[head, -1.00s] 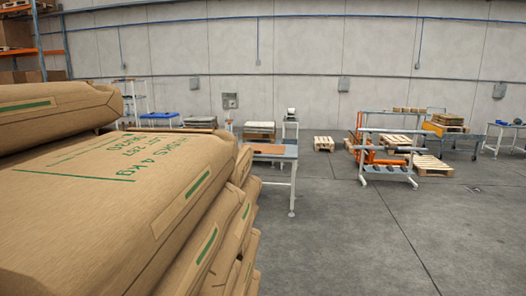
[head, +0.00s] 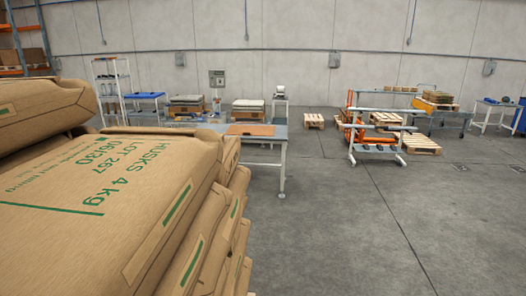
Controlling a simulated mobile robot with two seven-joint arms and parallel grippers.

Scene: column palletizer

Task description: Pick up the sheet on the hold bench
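A flat brown sheet (head: 251,130) lies on the grey top of a bench (head: 281,150) in the middle of the head view, beyond the sacks. No label marks this as the hold bench. The bench's left part is partly hidden behind the stacked sacks. Neither of my grippers shows in the head view.
A tall stack of brown paper sacks (head: 120,185) fills the left foreground, close to me. A wheeled rack (head: 378,140) and wooden pallets (head: 420,146) stand back right. A blue-topped table (head: 146,95) stands back left. The grey floor (head: 340,230) on the right is clear.

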